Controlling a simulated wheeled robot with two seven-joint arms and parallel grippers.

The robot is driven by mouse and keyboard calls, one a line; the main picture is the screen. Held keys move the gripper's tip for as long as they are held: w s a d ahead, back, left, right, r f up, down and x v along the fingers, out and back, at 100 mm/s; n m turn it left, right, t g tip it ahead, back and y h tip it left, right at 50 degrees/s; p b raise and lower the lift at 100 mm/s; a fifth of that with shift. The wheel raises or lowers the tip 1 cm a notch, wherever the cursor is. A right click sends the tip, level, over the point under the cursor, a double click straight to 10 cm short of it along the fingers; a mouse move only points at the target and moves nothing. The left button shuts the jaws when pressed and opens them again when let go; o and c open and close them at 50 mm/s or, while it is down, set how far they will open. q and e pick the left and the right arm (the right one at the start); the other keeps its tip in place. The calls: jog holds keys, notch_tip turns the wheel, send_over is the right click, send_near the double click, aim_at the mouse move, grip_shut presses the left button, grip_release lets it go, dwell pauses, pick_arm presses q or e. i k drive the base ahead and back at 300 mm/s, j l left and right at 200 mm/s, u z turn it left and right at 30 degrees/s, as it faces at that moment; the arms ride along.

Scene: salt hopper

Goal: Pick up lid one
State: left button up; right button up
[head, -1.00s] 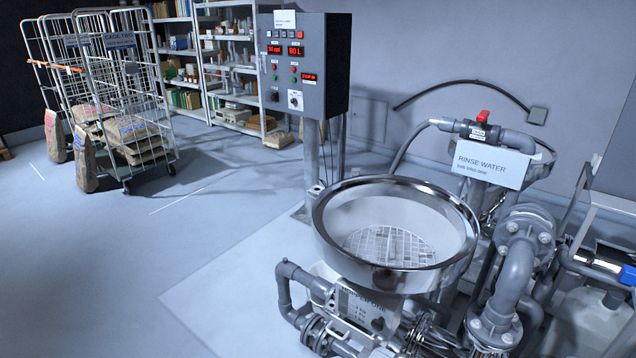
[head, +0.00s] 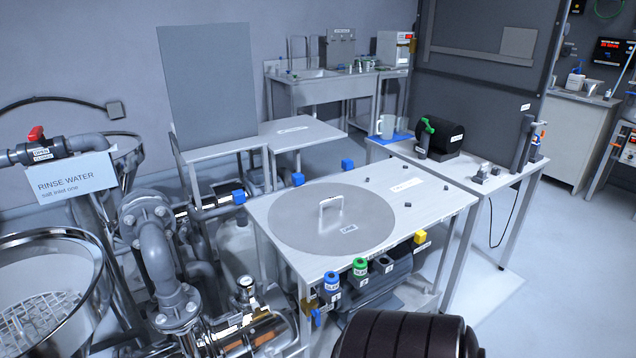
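A round flat grey metal lid (head: 290,228) lies on a white table in the middle of the head view. It has an upright light-coloured loop handle (head: 331,216) near its middle and a small white label near its front edge. I take it for lid one, but its label is too small to read. Neither of my grippers shows in the view, and nothing touches the lid. A dark ribbed part of mine shows at the bottom edge, in front of the table.
The white table (head: 432,206) has small blue and yellow blocks at its edges and coloured-top containers below its front edge. The hopper (head: 75,240) and thick grey pipes (head: 160,260) stand on the left. A second bench (head: 470,165) stands behind right. Open floor lies at right.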

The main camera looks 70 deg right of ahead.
aim_at(329, 220)
jog(key=z, duration=2.25)
